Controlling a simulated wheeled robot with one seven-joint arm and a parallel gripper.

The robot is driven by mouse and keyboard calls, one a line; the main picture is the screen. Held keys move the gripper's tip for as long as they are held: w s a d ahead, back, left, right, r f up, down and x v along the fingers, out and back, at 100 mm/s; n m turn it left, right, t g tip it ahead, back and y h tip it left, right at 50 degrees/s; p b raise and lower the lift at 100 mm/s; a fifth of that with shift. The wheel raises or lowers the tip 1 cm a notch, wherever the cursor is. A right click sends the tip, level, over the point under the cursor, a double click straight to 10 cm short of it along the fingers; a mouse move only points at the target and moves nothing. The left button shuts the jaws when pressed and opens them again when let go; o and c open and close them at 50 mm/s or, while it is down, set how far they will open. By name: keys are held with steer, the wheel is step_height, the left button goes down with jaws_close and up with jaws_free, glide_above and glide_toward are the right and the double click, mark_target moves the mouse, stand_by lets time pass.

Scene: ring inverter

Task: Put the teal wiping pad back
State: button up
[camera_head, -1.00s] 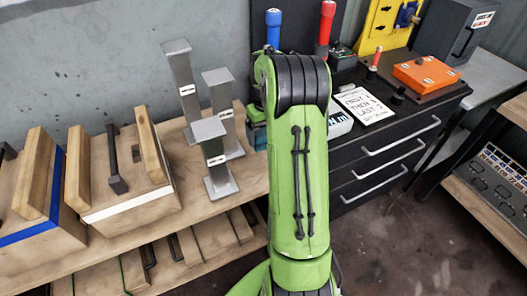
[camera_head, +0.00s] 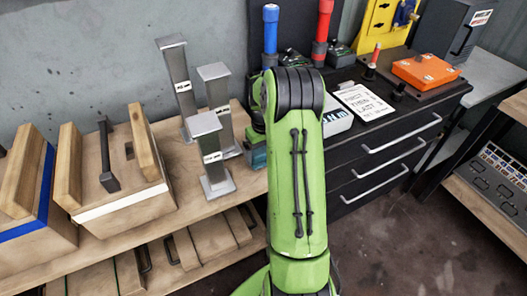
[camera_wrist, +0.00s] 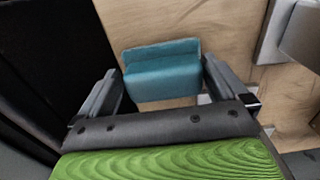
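The teal wiping pad (camera_wrist: 162,72) is a small teal block with a raised back edge, in the wrist view between my two fingertips. My gripper (camera_wrist: 163,75) is shut on it, with a dark finger against each end. In the head view a bit of the teal pad (camera_head: 257,157) shows just left of my green arm, at the right end of the wooden bench (camera_head: 185,212), beside the grey posts. My arm hides most of my gripper there. The pad is low over the bench top; I cannot tell whether it touches.
Several grey metal posts (camera_head: 213,150) stand just left of the pad. Wooden boxes with handles, one with a white stripe (camera_head: 125,202), are further left. A black drawer cabinet (camera_head: 385,160) stands to the right, with a blue cylinder (camera_head: 270,30) and a red cylinder (camera_head: 321,30) behind.

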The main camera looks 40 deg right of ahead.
mark_target(264, 151)
steer(key=shift+r, duration=0.1)
step_height(264, 151, up, 12)
steer(key=p, duration=0.4)
stand_by(0.3)
